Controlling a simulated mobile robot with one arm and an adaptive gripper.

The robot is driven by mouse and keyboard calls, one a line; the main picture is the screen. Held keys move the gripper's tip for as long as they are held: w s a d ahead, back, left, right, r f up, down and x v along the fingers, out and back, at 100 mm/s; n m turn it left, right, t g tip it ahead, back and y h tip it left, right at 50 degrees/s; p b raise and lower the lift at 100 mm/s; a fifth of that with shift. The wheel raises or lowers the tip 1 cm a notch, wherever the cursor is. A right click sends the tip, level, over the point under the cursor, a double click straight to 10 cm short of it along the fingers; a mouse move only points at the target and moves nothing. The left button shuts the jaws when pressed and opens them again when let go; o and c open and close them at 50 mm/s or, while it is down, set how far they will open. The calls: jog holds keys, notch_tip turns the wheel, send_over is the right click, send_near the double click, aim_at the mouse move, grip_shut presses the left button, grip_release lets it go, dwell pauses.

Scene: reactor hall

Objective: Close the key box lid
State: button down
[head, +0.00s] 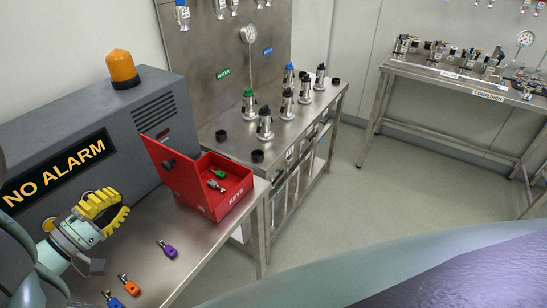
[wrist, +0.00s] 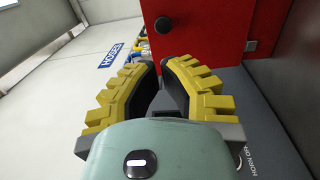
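The red key box (head: 231,194) sits on the metal table, labelled KEYS on its front. Its lid (head: 172,183) stands open on the left side, tilted up, with a black knob (head: 168,163) on it. A green-tagged key (head: 218,173) and a grey one (head: 216,186) lie inside. My gripper (head: 126,212) is left of the lid, apart from it, in front of the alarm cabinet. That view shows the red lid (wrist: 215,30) and knob (wrist: 163,25) beyond the fingertips.
A grey NO ALARM cabinet (head: 100,120) with an orange beacon (head: 122,68) stands behind the table. Purple (head: 168,249), orange (head: 129,285) and blue (head: 113,301) keys lie on the table's front part. A valve bench (head: 237,146) stands behind the box. The floor at right is clear.

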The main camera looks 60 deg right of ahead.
aim_at(162, 165)
jog(key=shift+d+r+p, duration=0.2)
jog(key=shift+d+p, duration=0.7)
jog(key=shift+d, duration=1.7)
jog(key=shift+d+r+p, duration=0.2)
jog(key=shift+d+p, duration=0.65)
jog(key=shift+d, duration=1.75)
jog(key=shift+w+r, duration=0.1)
